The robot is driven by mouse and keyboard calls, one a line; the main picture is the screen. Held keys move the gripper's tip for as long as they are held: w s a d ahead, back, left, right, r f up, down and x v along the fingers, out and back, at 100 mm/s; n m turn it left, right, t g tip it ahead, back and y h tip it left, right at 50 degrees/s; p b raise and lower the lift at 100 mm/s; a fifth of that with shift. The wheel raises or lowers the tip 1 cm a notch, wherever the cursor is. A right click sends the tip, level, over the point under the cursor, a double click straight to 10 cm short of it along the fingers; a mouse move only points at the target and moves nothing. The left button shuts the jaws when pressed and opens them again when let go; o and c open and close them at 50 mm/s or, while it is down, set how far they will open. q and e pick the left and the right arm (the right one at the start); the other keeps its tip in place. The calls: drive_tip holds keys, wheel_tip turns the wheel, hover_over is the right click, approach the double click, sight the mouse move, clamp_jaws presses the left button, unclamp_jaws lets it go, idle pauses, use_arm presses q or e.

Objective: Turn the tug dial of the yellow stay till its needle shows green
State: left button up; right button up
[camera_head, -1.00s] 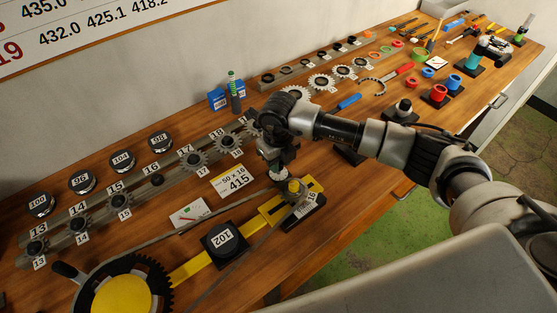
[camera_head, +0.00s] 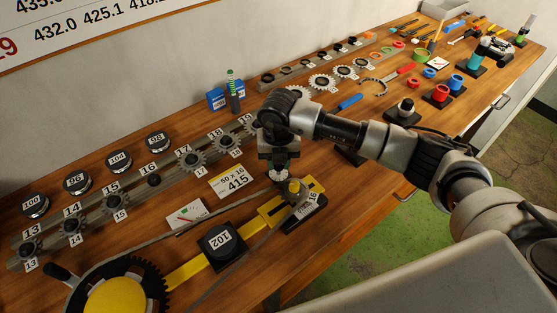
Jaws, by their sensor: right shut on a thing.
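The yellow stay (camera_head: 198,266) runs along the front of the bench, from a large toothed wheel with a yellow disc (camera_head: 113,297) to a yellow end block (camera_head: 272,211). My right gripper (camera_head: 279,176) points down at that end and is shut on a small pale knob, seemingly the tug dial (camera_head: 279,173); the fingers hide much of it. A brass-coloured nut (camera_head: 294,186) sits just beside it. A white gauge card (camera_head: 186,214) with red and green marks lies behind the stay; its needle is too small to read. My left gripper is not in view.
A rack of numbered cogs (camera_head: 114,202) and round black weights stand behind. Several tools and coloured rings fill the far bench. The front edge is close.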

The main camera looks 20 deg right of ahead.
idle(0.4)
drive_tip(key=o, duration=0.9)
wheel_tip(320, 180, up, 11)
drive_tip(key=b, duration=0.2)
drive_tip(key=shift+b, duration=0.35)
drive_tip(key=shift+f, duration=0.1)
